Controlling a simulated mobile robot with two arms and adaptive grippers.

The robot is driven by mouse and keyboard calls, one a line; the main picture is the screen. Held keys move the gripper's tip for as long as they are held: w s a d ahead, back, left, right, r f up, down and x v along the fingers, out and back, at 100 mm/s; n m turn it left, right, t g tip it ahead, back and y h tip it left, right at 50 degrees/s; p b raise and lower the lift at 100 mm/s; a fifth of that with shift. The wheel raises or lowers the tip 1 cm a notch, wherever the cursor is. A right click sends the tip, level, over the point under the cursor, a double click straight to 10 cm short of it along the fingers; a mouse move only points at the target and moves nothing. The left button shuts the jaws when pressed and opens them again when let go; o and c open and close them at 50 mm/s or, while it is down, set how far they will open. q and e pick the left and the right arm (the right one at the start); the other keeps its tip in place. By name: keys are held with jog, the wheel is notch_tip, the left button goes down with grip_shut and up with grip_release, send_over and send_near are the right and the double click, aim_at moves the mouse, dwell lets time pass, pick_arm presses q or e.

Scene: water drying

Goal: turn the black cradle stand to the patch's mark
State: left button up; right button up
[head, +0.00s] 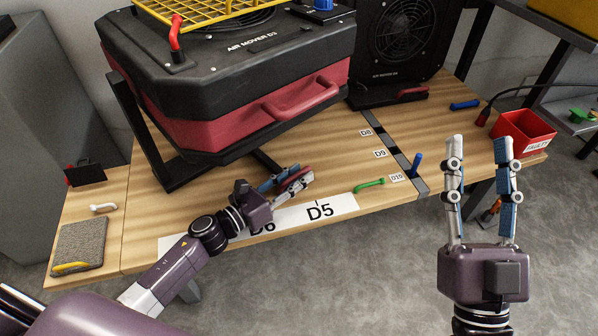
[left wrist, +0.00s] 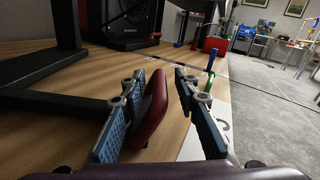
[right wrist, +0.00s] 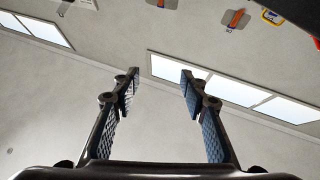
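The black cradle stand (head: 155,150) stands on the wooden bench under the black and red air mover (head: 235,85). A black bar (head: 266,160) of it runs toward my left gripper (head: 285,180). A red grip (left wrist: 152,108) shows between the left gripper's fingers (left wrist: 158,95). The fingers are apart, with a gap on the right of the grip; contact on its left side is unclear. The white patch (head: 342,205) reads D5, with a short black tick above it; D6 is partly hidden by my left arm. My right gripper (head: 480,150) is open and empty, beyond the bench's front edge.
A dark strip (head: 400,160) crosses the bench beside labels D8, D9 and D10. A green handle (head: 369,185), a blue peg (head: 416,162) and a red bin (head: 523,132) are to the right. A grey pad (head: 80,243) lies at left.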

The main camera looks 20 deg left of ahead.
pick_arm(q)
grip_shut()
jog(key=shift+s+d, duration=0.1)
